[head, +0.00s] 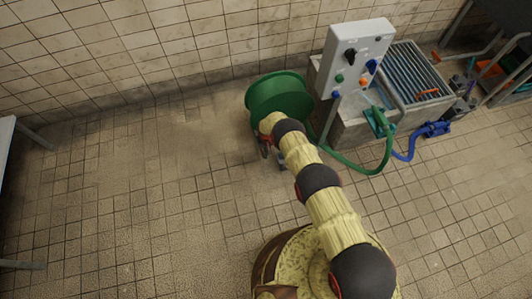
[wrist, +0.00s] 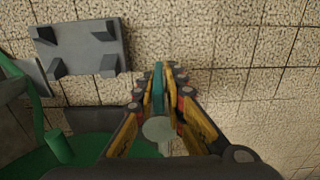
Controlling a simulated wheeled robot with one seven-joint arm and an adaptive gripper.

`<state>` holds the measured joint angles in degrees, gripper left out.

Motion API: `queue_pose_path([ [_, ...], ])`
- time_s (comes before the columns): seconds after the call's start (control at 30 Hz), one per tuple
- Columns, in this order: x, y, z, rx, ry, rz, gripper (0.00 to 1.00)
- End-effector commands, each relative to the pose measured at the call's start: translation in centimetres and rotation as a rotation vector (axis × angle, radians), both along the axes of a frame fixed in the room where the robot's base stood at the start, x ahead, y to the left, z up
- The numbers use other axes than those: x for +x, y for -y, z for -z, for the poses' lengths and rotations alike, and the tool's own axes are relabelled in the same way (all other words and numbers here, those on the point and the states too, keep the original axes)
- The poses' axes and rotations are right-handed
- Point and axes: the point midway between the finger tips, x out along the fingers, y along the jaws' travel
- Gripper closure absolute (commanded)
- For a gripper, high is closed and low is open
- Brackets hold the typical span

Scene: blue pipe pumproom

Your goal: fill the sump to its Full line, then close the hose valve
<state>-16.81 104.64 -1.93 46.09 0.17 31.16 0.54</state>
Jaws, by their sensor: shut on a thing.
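My gripper (wrist: 165,74) is shut on a thin teal piece (wrist: 158,92), which looks like a flat handle. A pale round part (wrist: 158,130) lies below it in the wrist view. I cannot tell if this is the hose valve. In the head view my gripper (head: 266,150) points down by the front of a green drum (head: 280,90). A green hose (head: 360,170) runs from near the drum to a teal-green fitting (head: 379,121) at the edge of a concrete basin (head: 370,152) with a grate. The basin may be the sump. No Full line or water level is readable.
A grey control panel (head: 357,50) with knobs and buttons stands between drum and basin. A grey plate with lugs (wrist: 80,46) shows in the wrist view.

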Motion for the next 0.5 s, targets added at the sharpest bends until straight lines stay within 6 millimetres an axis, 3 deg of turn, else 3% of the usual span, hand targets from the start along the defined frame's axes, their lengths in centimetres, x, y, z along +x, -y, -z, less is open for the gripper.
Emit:
queue_pose_path([
  [0.5, 0.21, 0.51, -0.04, 0.060, -0.016, 0.007, 1.00],
])
